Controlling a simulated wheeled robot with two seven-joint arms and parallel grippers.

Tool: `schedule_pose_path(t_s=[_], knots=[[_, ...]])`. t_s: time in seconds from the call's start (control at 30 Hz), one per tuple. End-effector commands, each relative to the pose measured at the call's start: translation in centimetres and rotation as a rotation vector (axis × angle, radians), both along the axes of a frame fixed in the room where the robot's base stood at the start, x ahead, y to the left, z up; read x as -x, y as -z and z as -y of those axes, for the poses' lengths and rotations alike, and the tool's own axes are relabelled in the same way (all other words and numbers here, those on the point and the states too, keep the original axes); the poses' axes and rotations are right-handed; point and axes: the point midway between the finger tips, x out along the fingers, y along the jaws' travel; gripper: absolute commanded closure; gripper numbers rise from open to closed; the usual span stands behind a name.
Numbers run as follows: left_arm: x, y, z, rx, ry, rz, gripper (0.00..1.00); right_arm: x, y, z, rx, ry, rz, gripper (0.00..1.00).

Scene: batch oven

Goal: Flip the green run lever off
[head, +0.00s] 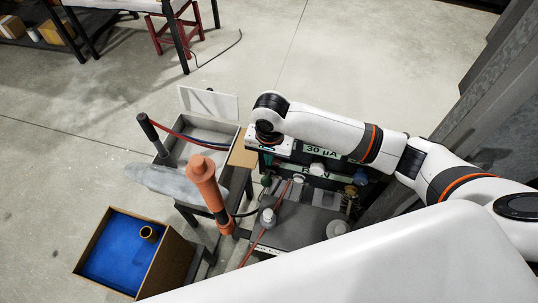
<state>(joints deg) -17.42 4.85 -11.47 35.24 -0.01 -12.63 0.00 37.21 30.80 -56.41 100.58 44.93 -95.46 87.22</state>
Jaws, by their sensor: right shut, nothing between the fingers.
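A dark machine panel stands right of centre in the head view, with a "30 µA" label (322,151) and a partly covered green "RUN" label (316,172) below it. My right arm reaches in from the right across the panel's top. My right gripper (267,152) points down at the panel's left end, shut and empty. A small dark green piece (266,181) shows just below it, probably the run lever. The gripper hides part of this spot, so I cannot tell the lever's position or whether they touch. My left gripper is not in view.
A cardboard box (165,263) with a blue inside is at the lower left. A grey metal structure (480,95) borders the right side.

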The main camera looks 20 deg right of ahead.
Motion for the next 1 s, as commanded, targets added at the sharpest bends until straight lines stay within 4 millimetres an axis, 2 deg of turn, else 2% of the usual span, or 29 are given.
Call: schedule_pose_path(t_s=[0.2, 0.4, 0.87, 1.0], knots=[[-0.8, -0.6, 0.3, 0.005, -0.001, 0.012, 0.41, -0.2, 4.0, 0.0, 0.001, 0.000, -0.002, 1.00], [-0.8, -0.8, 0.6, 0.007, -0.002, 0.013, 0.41, -0.3, 6.4, 0.0, 0.000, 0.000, -0.001, 1.00], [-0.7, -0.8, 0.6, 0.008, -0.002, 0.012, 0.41, -0.3, 7.0, 0.0, 0.001, -0.001, 0.001, 1.00], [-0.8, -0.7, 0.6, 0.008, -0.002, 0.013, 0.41, -0.9, 7.0, 0.0, 0.008, 0.000, 0.015, 1.00]])
